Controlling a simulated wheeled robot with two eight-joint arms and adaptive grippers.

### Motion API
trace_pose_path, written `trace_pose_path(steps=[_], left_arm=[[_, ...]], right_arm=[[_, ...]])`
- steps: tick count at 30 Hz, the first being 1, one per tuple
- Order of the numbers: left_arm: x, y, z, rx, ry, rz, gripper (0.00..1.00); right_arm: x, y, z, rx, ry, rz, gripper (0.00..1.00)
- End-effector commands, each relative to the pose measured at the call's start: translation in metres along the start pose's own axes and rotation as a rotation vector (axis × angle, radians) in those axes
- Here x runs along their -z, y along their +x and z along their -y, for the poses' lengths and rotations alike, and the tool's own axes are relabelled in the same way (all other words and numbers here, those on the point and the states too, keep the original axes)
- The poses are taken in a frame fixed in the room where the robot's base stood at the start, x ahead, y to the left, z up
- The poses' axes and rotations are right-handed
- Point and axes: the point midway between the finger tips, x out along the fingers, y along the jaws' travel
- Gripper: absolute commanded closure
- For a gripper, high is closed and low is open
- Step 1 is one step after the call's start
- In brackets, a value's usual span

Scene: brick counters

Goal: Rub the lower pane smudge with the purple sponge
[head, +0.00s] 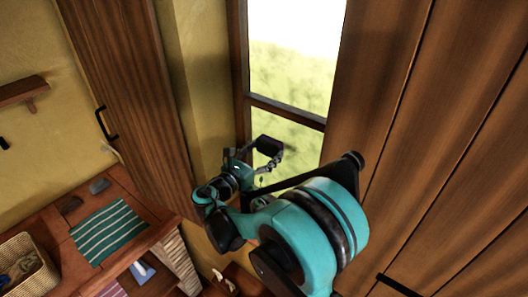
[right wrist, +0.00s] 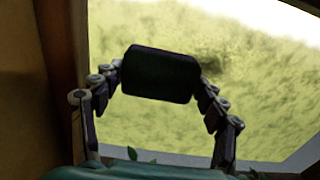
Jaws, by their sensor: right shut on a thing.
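My right gripper (head: 264,157) is in front of the lower window pane (head: 308,145). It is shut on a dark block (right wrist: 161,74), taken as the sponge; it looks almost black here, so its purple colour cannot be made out. The sponge also shows in the head view (head: 270,146). In the right wrist view a dark, blurry smudge (right wrist: 211,66) shows on the pane just right of the sponge, partly hidden by it. Whether the sponge touches the glass cannot be told. My left gripper is not in view.
The window frame (head: 288,111) divides the upper and lower panes. Wooden shutters or panels (head: 400,120) stand on both sides of the window. At the lower left, a brick counter holds a striped green cloth (head: 108,232) and a wicker basket (head: 38,272).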

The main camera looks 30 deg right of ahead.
Motion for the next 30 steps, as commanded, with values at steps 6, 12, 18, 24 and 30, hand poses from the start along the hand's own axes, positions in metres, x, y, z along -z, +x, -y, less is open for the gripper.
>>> trace_pose_path(steps=[6,12,18,24,30], left_arm=[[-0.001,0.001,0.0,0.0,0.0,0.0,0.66],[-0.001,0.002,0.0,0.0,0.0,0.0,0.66],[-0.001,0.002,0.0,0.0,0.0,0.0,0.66],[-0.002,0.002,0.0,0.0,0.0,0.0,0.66],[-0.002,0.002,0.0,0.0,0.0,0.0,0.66]], right_arm=[[0.0,-0.001,0.015,0.001,0.0,0.0,0.51],[0.0,-0.002,0.033,-0.001,0.0,0.0,0.51],[0.0,-0.002,0.04,0.0,0.0,0.0,0.51],[0.0,-0.001,0.055,0.002,0.0,0.0,0.51],[0.0,0.001,0.072,0.0,0.0,0.0,0.51]])
